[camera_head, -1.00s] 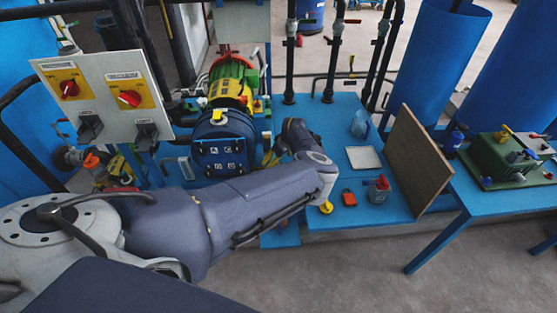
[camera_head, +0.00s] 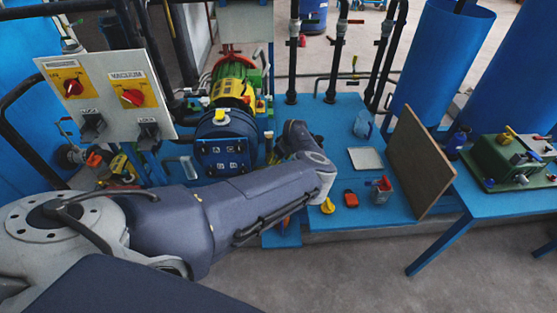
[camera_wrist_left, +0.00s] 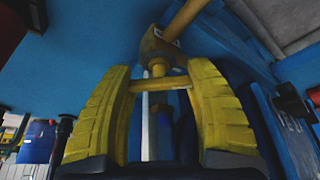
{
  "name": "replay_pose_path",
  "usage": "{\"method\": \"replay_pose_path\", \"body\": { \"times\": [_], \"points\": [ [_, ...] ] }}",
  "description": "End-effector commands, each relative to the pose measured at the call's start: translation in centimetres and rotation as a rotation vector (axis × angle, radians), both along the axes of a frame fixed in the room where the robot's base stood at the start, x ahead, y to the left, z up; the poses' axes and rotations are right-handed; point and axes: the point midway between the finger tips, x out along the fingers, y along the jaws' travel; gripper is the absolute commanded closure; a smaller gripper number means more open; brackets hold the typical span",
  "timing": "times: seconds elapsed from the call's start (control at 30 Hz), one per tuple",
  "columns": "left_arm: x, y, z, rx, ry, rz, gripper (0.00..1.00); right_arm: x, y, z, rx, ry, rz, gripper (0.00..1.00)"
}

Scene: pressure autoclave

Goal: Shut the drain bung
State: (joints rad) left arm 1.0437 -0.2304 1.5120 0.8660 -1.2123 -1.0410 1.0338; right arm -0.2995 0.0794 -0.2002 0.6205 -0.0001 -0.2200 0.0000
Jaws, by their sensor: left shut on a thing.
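In the left wrist view, the drain bung (camera_wrist_left: 158,84) shows as a brass-coloured crossbar on a short stem, below a brass fitting (camera_wrist_left: 158,48) with a pipe running up and to the right. My left gripper (camera_wrist_left: 161,78) has its two yellow ribbed fingers on either side of the crossbar and is shut on it. In the head view, my left arm reaches across to the right side of the blue autoclave vessel (camera_head: 222,150). The bung and most of the gripper are hidden there behind the arm. My right gripper is not in view.
A grey switch panel (camera_head: 112,72) stands at the left. A brown board (camera_head: 418,165) leans on the blue bench (camera_head: 335,130). A green device (camera_head: 512,160) is at the right.

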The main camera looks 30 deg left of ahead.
Motion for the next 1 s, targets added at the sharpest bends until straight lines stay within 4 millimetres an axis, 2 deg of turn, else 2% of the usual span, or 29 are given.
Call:
{"method": "replay_pose_path", "body": {
  "times": [0.07,0.37,1.0],
  "points": [
    [0.04,0.11,0.08,0.002,-0.002,0.001,0.74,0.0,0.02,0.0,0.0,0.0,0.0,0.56],
    [-0.02,0.19,0.07,0.004,-0.002,-0.052,0.75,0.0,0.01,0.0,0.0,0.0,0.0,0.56],
    [0.07,0.38,0.25,0.007,-0.004,-0.514,0.75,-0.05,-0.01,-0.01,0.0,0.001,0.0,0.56]
  ]
}}
